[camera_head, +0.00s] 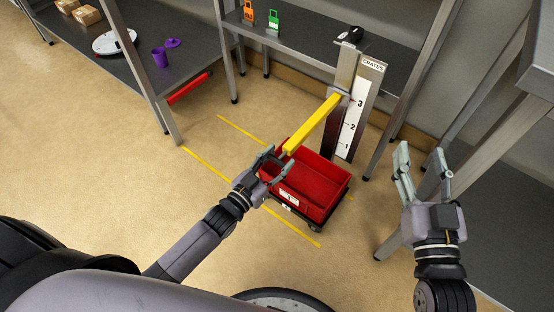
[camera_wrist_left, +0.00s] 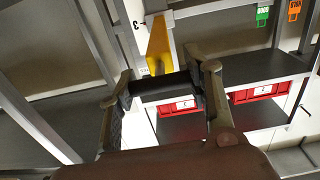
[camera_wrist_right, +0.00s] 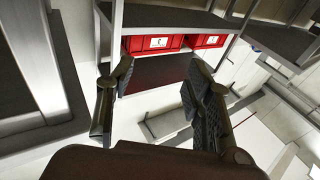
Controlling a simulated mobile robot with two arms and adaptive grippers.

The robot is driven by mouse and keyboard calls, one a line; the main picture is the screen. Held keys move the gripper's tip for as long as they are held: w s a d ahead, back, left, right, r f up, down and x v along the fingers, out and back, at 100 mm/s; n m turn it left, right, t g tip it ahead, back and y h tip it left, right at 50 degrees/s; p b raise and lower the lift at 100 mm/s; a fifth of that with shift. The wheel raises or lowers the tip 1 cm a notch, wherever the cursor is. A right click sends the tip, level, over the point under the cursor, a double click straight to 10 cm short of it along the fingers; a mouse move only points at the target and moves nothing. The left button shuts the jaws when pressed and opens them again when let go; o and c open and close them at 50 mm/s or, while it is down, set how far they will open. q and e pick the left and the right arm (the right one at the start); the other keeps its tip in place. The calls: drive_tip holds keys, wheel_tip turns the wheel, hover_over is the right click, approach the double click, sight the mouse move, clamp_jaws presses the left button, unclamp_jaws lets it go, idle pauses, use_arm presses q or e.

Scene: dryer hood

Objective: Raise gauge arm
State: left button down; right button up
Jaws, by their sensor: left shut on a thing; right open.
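The yellow gauge arm (camera_head: 315,124) sticks out from an upright post with a white scale (camera_head: 350,126) marked 1, 2 and 3. Its bracket sits near the 3. My left gripper (camera_head: 276,162) is shut at the free end of the arm. In the left wrist view, a dark grip bar (camera_wrist_left: 165,89) lies between the fingers of my left gripper (camera_wrist_left: 168,78), with the yellow arm (camera_wrist_left: 159,45) beyond it.
A red crate (camera_head: 325,180) stands on a low wheeled base below the gauge arm, between yellow floor lines (camera_head: 208,170). A grey shelf (camera_head: 310,42) stands behind, and a post and table (camera_head: 500,195) are close to my right gripper. The floor at left is clear.

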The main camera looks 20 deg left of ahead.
use_arm(q)
wheel_tip(320, 180, up, 3)
drive_tip(key=shift+w+f+p, duration=0.1)
drive_tip(key=shift+p, duration=0.85)
drive_tip(key=shift+r+p, duration=0.6)
use_arm(e)
drive_tip(key=s+d+f+g+h, duration=0.2)
drive_tip(key=s+f+g, duration=0.15)
drive_tip(key=f, duration=0.25)
drive_tip(key=s+d+f+g+h, duration=0.1)
drive_tip(key=s+f+g, duration=0.1)
drive_tip(key=f+g, duration=0.4)
use_arm(q)
drive_tip(key=shift+r+p, duration=1.35)
drive_tip(key=shift+p, duration=0.05)
drive_tip(key=shift+r+p, duration=0.45)
drive_tip(key=shift+p, duration=0.05)
use_arm(e)
drive_tip(key=s+d+f+g, duration=0.2)
drive_tip(key=s+g, duration=0.1)
drive_tip(key=s, duration=0.2)
drive_tip(key=s+d+f+g+h, duration=0.1)
drive_tip(key=s+d+f+g, duration=0.1)
drive_tip(key=s, duration=0.4)
drive_tip(key=shift+s+f+m+g+h, duration=0.3)
drive_tip(key=shift+f+m+g, duration=0.1)
drive_tip(key=shift+f+g, duration=0.1)
drive_tip(key=shift+d, duration=0.1)
